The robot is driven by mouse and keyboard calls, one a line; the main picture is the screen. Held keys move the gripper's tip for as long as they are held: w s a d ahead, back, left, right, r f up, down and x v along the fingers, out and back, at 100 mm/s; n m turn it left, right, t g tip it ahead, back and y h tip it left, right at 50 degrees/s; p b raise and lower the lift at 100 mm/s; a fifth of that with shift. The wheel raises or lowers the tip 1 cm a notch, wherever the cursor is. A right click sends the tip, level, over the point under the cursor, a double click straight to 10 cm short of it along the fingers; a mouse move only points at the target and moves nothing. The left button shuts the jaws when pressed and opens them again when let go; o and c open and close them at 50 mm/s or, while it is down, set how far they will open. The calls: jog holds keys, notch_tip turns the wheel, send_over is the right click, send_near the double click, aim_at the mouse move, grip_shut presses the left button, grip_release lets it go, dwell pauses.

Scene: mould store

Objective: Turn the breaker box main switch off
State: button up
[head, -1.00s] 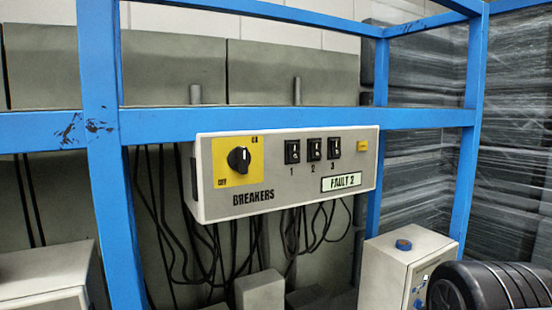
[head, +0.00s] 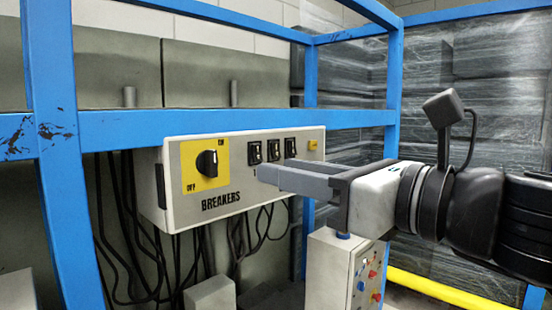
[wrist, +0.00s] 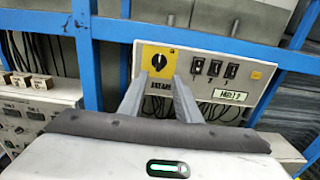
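The breaker box (head: 290,150) is a white panel lettered BREAKERS, fixed on the blue frame. Its main switch (head: 207,163) is a black rotary knob on a yellow plate, marked ON at upper right and OFF at lower left. The knob's pale mark seems to face upper right, toward ON. My gripper (head: 271,168) is in front of the panel, right of the knob in the head view, covering part of the lower right panel. In the wrist view the two fingers (wrist: 158,84) are spread and empty, with the knob (wrist: 158,62) just beyond their tips.
Several small black breaker switches (wrist: 214,68) sit right of the main switch, with a FAULT 2 label (wrist: 231,95) below. A grey control box (head: 335,270) stands below my gripper. Blue frame bars (head: 55,170) pass close around the panel. Cables hang beneath it.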

aim_at(214, 158)
jog(key=x, duration=1.5)
jog(key=shift+w+a+f, duration=0.1)
jog(key=shift+w+a, duration=0.15)
grip_shut()
